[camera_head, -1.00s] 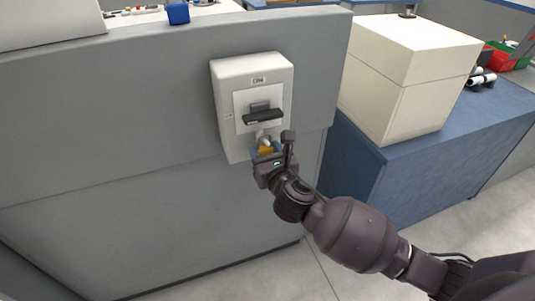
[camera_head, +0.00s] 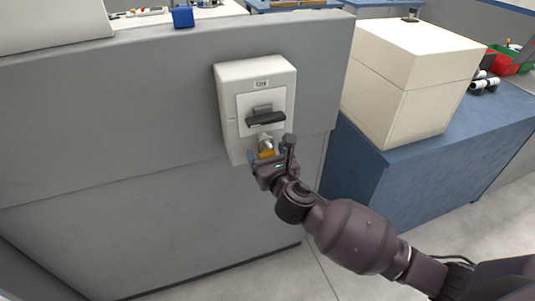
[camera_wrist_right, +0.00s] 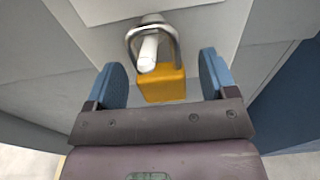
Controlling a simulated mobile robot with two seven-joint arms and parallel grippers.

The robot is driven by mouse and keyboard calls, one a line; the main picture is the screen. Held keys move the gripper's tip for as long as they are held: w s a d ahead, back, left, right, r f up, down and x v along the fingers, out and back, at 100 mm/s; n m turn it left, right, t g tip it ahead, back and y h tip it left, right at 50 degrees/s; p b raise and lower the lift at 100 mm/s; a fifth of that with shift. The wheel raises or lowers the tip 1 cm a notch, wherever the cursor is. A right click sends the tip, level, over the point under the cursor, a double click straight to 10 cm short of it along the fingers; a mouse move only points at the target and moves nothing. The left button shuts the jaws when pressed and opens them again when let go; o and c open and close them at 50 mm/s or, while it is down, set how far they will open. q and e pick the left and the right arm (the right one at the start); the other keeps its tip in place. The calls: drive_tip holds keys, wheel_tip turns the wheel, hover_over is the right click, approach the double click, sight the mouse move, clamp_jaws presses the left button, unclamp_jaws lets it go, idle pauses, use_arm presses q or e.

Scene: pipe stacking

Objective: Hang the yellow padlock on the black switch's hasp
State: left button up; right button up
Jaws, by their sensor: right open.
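The black switch (camera_head: 266,117) is on a white box (camera_head: 255,72) fixed to a grey panel. Below the handle, the yellow padlock (camera_head: 266,154) shows at the box's lower part. In the right wrist view the yellow padlock (camera_wrist_right: 163,84) has a metal shackle (camera_wrist_right: 150,38) looped around a pale, rod-like hasp (camera_wrist_right: 148,52). My right gripper (camera_head: 270,160) is just below the padlock. In the right wrist view my right gripper (camera_wrist_right: 165,80) is open, with its blue finger pads apart on either side of the padlock and gaps showing. My left gripper is not in view.
The grey panel (camera_head: 130,140) fills the left and middle. A blue counter (camera_head: 430,165) with a cream box (camera_head: 408,85) stands at the right. A small blue block (camera_head: 182,17) sits on top of the panel.

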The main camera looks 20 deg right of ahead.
drive_tip(key=s+p, duration=0.1)
drive_tip(key=s, duration=1)
drive_tip(key=shift+d+r, duration=0.2)
drive_tip(key=shift+r, duration=0.05)
drive_tip(key=shift+w, duration=0.1)
drive_tip(key=s+d+f+m+g, duration=0.3)
drive_tip(key=s+f+m, duration=0.6)
drive_tip(key=m, duration=0.8)
drive_tip(key=s+d+f+m+g, duration=0.3)
drive_tip(key=s+d+f+m, duration=0.4)
drive_tip(key=f+m, duration=0.5)
drive_tip(key=s+m, duration=0.2)
drive_tip(key=m, duration=0.4)
drive_tip(key=shift+d+h, duration=0.15)
drive_tip(key=shift+h, duration=0.25)
